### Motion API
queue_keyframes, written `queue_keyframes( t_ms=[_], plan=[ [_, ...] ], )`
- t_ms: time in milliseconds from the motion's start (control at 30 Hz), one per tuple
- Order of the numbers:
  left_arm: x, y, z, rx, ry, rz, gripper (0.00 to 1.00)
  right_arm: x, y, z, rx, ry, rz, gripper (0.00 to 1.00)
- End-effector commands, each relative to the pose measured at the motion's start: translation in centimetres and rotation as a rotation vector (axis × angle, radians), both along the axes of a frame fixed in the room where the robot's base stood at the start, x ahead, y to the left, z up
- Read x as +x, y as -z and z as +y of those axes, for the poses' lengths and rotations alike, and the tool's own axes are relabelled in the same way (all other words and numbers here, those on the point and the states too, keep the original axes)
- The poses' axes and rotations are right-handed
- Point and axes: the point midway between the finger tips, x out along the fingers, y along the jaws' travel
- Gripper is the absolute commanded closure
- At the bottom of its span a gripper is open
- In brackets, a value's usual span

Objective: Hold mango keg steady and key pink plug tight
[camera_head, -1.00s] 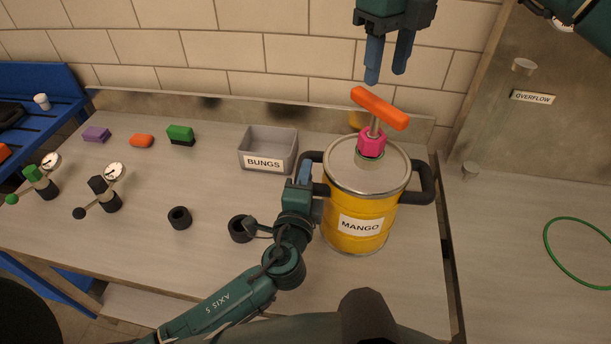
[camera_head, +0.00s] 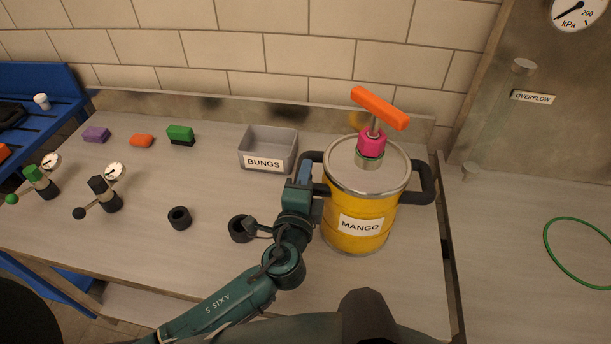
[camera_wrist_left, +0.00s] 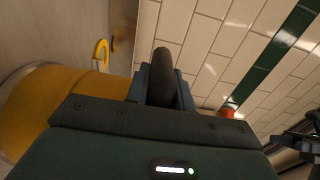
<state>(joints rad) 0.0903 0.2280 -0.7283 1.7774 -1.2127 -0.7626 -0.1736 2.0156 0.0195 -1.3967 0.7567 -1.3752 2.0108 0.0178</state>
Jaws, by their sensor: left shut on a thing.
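The yellow mango keg (camera_head: 357,212) stands upright on the bench, its MANGO label facing me. A pink plug (camera_head: 372,143) sits in the neck on its lid. A key with an orange T-handle (camera_head: 380,107) stands upright on the plug. My left gripper (camera_head: 304,178) is shut on the keg's left black handle (camera_head: 315,158). In the left wrist view the dark handle (camera_wrist_left: 162,75) lies between the fingers, with the yellow keg (camera_wrist_left: 40,110) to the left. My right gripper is out of view.
A grey BUNGS bin (camera_head: 268,148) stands left of the keg. Black rings (camera_head: 180,218), valves with gauges (camera_head: 107,195) and coloured blocks (camera_head: 181,134) lie further left. An OVERFLOW panel (camera_head: 533,97) and a green hoop (camera_head: 580,252) are at the right.

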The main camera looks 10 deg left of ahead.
Motion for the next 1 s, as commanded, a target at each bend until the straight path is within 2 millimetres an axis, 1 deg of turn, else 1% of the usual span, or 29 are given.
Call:
queue_keyframes(
  t_ms=[67, 100, 367, 567, 667, 767, 1000],
  plan=[
    [-0.1, 0.2, 0.0, 0.001, 0.0, 0.005, 1.0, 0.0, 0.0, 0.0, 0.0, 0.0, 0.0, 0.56],
    [-0.1, 0.2, 0.0, 0.001, 0.0, 0.005, 0.73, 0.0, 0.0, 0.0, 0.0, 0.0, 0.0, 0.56],
    [0.0, 0.1, 0.0, 0.0, 0.0, 0.002, 0.52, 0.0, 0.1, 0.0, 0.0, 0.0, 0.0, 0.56],
    [0.0, 0.0, 0.0, 0.0, 0.0, 0.001, 0.51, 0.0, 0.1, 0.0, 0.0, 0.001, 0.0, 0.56],
    [-0.4, 0.1, 0.0, 0.0, 0.0, 0.001, 0.51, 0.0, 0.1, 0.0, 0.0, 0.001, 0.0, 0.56],
    [-1.6, 0.1, 0.0, -0.001, 0.001, 0.003, 0.51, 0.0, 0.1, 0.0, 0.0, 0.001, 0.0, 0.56],
    [-5.6, 0.1, 0.0, -0.001, 0.001, 0.004, 0.51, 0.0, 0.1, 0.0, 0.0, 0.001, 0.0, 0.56]
  ],
)
